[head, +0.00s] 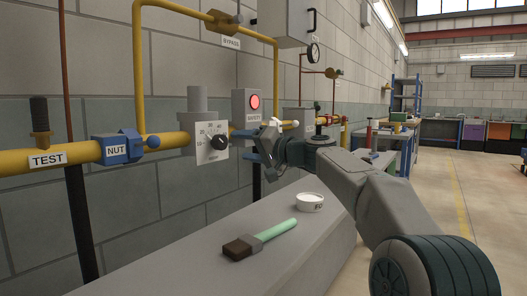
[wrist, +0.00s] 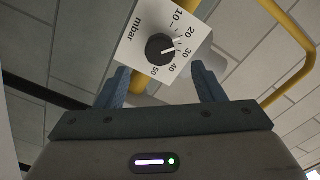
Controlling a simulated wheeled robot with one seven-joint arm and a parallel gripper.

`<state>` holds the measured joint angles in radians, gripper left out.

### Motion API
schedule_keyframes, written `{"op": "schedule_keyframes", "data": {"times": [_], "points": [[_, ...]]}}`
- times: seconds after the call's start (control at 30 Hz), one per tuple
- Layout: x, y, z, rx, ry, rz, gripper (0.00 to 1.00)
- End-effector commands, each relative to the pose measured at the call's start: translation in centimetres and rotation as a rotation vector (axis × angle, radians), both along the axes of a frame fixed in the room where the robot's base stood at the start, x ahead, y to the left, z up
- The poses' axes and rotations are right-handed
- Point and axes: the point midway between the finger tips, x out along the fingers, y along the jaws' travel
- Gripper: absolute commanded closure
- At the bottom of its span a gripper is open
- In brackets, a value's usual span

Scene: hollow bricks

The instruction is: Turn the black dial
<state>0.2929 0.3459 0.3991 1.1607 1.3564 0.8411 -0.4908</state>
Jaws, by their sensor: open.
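The black dial (head: 219,143) sits on the pale front of a grey box (head: 207,157) on the yellow pipe in the head view. In the wrist view the black dial (wrist: 160,47) is on a white scale plate (wrist: 133,44) marked "mbar" with numbers from 10 to 50. A white pointer line on it points between 20 and 40, near 30. My gripper (head: 262,143) is just right of the dial in the head view. In the wrist view its two blue fingers (wrist: 162,85) are open and empty, one on each side below the dial, apart from it.
A box with a red light (head: 254,101) is mounted behind my gripper. A brush (head: 259,239) and a white dish (head: 310,202) lie on the grey ledge (head: 190,275) below.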

Motion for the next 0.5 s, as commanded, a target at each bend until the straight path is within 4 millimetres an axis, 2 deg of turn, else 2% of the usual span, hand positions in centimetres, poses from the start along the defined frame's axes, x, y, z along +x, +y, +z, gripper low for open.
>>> {"op": "schedule_keyframes", "data": {"times": [0.03, 0.2, 0.5], "points": [[-0.7, -1.0, 0.0, 0.001, 0.001, -0.004, 0.38], [-2.5, -3.2, 0.0, -0.001, 0.001, -0.003, 0.38], [-3.7, -4.6, 0.0, 0.0, 0.001, 0.002, 0.38]]}}
